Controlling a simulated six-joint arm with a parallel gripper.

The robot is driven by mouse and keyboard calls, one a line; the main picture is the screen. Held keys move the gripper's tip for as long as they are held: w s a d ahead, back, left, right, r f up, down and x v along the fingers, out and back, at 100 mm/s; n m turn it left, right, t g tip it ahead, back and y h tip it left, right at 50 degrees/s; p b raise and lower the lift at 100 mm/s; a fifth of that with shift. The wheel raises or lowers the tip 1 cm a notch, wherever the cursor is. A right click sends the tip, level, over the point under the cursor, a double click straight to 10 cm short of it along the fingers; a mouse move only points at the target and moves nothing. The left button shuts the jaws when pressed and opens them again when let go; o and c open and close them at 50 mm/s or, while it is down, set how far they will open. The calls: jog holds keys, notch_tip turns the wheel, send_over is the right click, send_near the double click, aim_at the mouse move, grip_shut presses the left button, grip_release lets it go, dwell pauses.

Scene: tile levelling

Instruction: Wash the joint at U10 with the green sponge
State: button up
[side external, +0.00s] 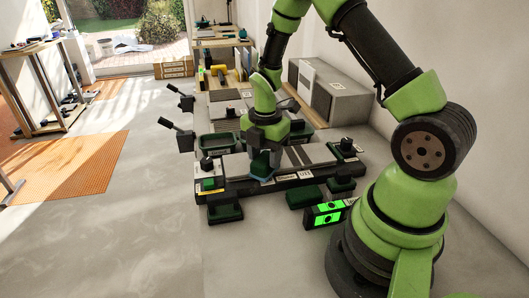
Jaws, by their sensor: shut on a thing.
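My gripper (262,163) points down over the near part of the work fixture, in the middle of the picture. It is shut on a dark green-teal block (261,170), which may be the green sponge; its outline is partly hidden by the fingers. The block is low over the light grey tiles (312,154), at or close to their surface; I cannot tell whether it touches. The joint under it is hidden. White labels sit on the dark front rail (277,181), but I cannot read U10 on any of them.
Dark green trays (218,142) lie behind the gripper. Black-knobbed clamps (205,165) stand at the rail's ends. A lit green display (328,214) stands in front of the rail. A grey box (330,92) stands behind right. The floor at left is open.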

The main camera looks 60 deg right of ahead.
jog(key=shift+s, duration=0.15)
jog(key=shift+r, duration=3.95)
